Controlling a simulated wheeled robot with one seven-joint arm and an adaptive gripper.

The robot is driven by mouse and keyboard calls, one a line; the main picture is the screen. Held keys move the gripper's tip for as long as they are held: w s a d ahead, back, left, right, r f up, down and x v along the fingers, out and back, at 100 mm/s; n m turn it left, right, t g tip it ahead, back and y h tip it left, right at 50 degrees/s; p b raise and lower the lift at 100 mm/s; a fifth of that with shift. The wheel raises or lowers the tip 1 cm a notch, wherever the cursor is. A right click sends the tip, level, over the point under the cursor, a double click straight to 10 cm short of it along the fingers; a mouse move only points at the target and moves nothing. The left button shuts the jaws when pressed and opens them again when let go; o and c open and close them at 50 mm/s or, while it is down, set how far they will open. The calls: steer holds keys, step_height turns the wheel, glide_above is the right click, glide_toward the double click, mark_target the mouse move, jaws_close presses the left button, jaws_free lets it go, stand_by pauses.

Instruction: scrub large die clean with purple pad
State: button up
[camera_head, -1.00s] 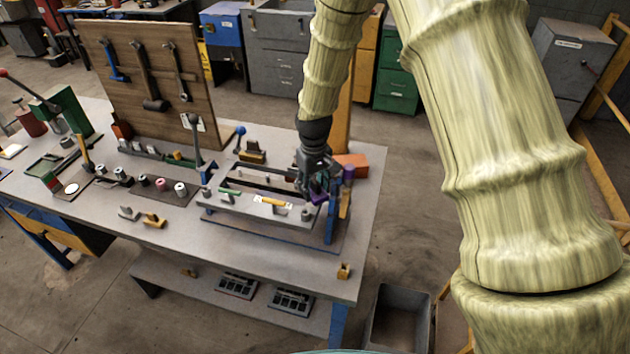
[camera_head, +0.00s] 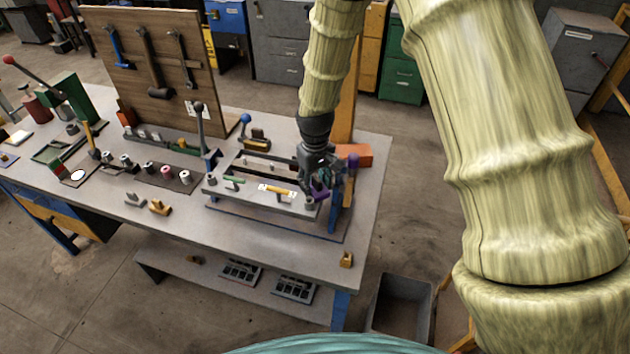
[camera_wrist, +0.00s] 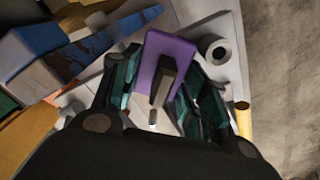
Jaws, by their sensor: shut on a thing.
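My gripper (camera_head: 313,192) is shut on the purple pad (camera_wrist: 166,56), which sits between the teal-lined fingers in the wrist view. A small patch of the pad also shows in the head view (camera_head: 321,195). The gripper is low over the right end of a long grey metal fixture (camera_head: 222,195) on the workbench. I cannot tell which part is the large die, or whether the pad touches metal. The wrist view shows a grey surface with a round, holed boss (camera_wrist: 217,48) right of the pad. The gripper hides part of the fixture's right end.
A blue-handled lever (camera_head: 245,119), a dark-knobbed lever (camera_head: 199,108) and a wooden tool board (camera_head: 140,60) stand behind the fixture. An orange block (camera_head: 356,154) lies close behind my gripper. The workbench's (camera_head: 305,255) front strip is mostly clear. A grey bin (camera_head: 400,305) stands on the floor.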

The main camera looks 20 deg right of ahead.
mark_target(315, 176)
steer(key=shift+r+p, duration=0.65)
steer(key=shift+r, duration=2.25)
steer(key=shift+w, duration=0.1)
steer(key=shift+r, duration=1.5)
